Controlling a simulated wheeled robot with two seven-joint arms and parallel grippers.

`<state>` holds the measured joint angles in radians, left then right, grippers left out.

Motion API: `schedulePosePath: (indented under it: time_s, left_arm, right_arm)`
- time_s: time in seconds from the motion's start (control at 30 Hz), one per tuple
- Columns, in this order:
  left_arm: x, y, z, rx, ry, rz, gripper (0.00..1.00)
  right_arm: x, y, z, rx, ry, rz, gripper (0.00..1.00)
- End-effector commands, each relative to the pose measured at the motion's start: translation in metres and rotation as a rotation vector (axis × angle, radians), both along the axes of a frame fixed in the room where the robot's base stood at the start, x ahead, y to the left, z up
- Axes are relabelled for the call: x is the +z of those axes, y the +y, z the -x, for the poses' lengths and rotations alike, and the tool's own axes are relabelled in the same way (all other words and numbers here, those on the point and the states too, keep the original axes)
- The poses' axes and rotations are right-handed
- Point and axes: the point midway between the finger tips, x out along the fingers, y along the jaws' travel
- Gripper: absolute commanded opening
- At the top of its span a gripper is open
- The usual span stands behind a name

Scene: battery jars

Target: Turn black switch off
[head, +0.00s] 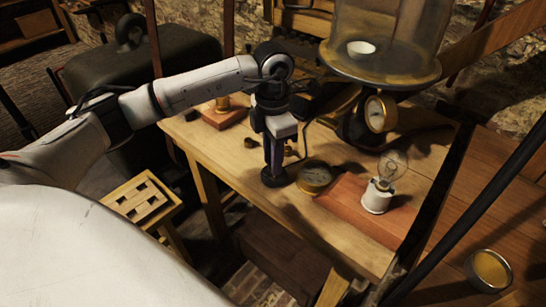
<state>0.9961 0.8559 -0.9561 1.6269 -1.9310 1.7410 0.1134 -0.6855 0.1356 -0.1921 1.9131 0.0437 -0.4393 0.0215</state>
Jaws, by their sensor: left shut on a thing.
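A black switch with a round base (277,179) sits on the wooden table (345,242) near its front edge. My left gripper (275,163) points straight down over it, and its fingers are shut on the switch. The fingers hide the upper part of the switch, so the position of its lever cannot be told. A light bulb in a white socket (376,200) stands on a reddish board to the right. My right gripper is not in view.
A round brass dial (314,179) lies close to the right of the switch. A small wooden block with a brass part (223,112) is at the back left.

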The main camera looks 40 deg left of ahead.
Motion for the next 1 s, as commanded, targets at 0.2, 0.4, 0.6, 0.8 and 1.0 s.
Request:
schedulePosePath:
  time_s: [0.2,0.4,0.6,0.8,1.0]
  left_arm:
    - [0.001,0.001,-0.001,0.003,-0.002,0.0,0.41]
    - [0.0,0.0,0.0,0.001,-0.001,0.0,0.41]
    - [0.01,0.0,-0.002,0.001,-0.005,0.002,0.41]
    - [0.047,0.0,-0.002,0.002,-0.008,0.001,0.41]
    - [0.084,0.0,-0.001,0.001,-0.006,0.001,0.41]
  right_arm:
    - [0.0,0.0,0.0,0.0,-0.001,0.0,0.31]
    - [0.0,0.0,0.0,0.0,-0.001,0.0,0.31]
    - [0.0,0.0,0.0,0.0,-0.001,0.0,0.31]
    - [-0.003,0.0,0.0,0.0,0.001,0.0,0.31]
    - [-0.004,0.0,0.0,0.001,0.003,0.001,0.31]
